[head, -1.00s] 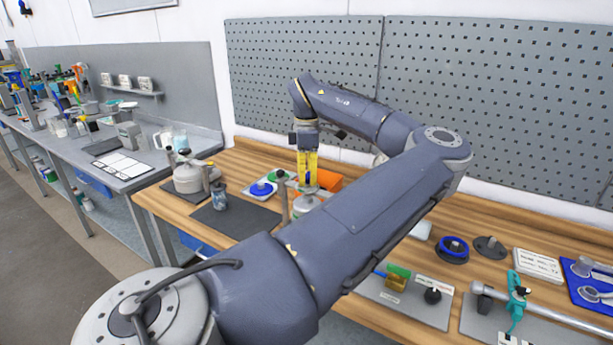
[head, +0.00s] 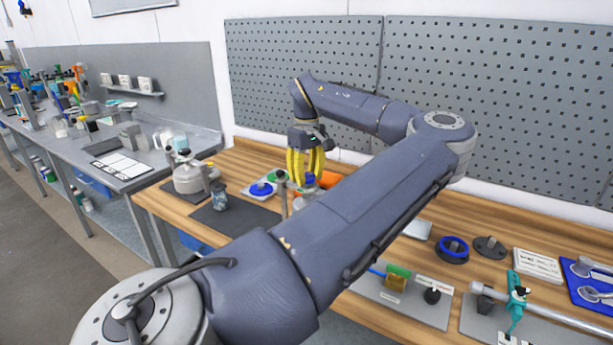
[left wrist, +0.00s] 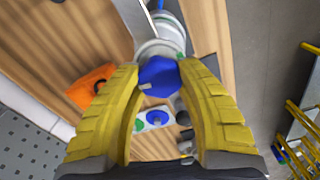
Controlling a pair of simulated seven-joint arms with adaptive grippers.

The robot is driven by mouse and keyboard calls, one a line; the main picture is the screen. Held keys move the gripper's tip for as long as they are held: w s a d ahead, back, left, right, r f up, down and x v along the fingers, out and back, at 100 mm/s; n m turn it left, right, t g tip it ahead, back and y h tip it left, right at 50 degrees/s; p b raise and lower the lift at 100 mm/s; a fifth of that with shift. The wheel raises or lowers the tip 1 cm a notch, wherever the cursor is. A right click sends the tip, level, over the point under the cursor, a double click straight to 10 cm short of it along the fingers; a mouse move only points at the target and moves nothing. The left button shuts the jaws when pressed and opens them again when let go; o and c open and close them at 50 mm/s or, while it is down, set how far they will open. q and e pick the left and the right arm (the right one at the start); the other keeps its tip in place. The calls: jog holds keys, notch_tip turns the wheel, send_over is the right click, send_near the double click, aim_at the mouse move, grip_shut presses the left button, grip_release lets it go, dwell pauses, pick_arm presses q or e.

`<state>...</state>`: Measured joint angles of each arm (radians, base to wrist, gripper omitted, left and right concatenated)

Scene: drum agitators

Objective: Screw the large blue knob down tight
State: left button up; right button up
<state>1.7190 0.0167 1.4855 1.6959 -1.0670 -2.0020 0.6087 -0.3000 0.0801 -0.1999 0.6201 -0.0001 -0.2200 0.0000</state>
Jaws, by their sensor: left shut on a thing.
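The large blue knob (left wrist: 159,76) sits on top of a pale round vessel (left wrist: 170,35) and shows between my left gripper's yellow fingers in the left wrist view. In the head view the knob (head: 309,179) is mostly hidden by those fingers. My left gripper (head: 307,180) points down over the vessel, and its fingertips (left wrist: 160,80) are shut on the knob from both sides. The vessel is largely hidden behind my left arm in the head view. My right gripper is not in view.
A small plate with a blue disc (head: 261,188) and a green disc lies left of the gripper. An orange block (head: 329,179) lies close on the right. A grey lidded pot (head: 190,178) and a small jar (head: 219,196) stand further left. A pegboard (head: 480,100) rises behind the bench.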

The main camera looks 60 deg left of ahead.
pick_arm(q)
jog(key=m, duration=0.4)
jog(key=shift+m, duration=0.3)
jog(key=m, duration=0.5)
jog(key=shift+w+r+m, duration=0.1)
jog(key=shift+m, duration=0.2)
jog(key=m, duration=0.9)
jog(key=shift+m, duration=0.5)
jog(key=shift+c, duration=0.2)
jog(key=o, duration=1.3)
jog(key=shift+d, duration=0.1)
jog(key=shift+o, duration=0.2)
